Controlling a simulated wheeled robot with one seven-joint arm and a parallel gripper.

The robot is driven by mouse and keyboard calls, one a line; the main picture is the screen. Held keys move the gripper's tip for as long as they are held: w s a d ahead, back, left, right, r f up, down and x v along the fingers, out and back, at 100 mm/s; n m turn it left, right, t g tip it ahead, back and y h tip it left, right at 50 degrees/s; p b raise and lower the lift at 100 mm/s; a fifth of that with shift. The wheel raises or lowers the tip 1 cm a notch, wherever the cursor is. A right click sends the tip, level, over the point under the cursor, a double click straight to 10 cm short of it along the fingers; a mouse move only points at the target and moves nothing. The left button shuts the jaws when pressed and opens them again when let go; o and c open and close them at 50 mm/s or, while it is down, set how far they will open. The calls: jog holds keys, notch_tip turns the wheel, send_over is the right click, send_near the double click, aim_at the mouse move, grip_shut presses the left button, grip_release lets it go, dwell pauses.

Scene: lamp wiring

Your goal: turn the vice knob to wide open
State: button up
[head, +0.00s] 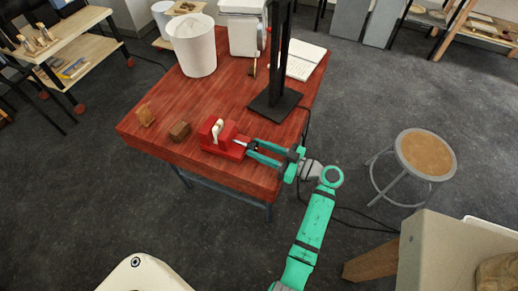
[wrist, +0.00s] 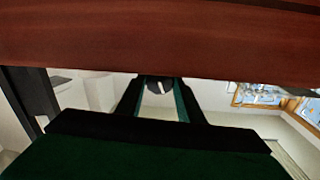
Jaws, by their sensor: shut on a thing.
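The red vice (head: 211,144) stands near the front edge of the red-brown wooden table. A pale piece (head: 217,128) stands upright between its jaws. A metal screw (head: 240,142) sticks out of the vice's right side and ends in a dark knob. My gripper (head: 251,149) reaches in from the right, its green fingers pointing left at the vice. It is shut on the vice knob, which the fingertips mostly hide in the head view. In the wrist view the dark round knob (wrist: 156,84) sits between the two fingertips.
A black stand (head: 275,103) rises behind my gripper. A brown block (head: 180,131) and a tan piece (head: 145,115) lie left of the vice. A stool (head: 426,153) stands at right.

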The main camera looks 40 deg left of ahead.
jog(key=shift+n, duration=2.2)
jog(key=o, duration=1.1)
jog(key=shift+d, duration=0.1)
jog(key=d, duration=0.3)
jog(key=w+d, duration=0.1)
jog(key=d, duration=0.6)
jog(key=shift+w+d+f, duration=0.15)
jog(key=shift+w+d, duration=0.1)
jog(key=shift+w, duration=0.15)
jog(key=shift+c, duration=0.2)
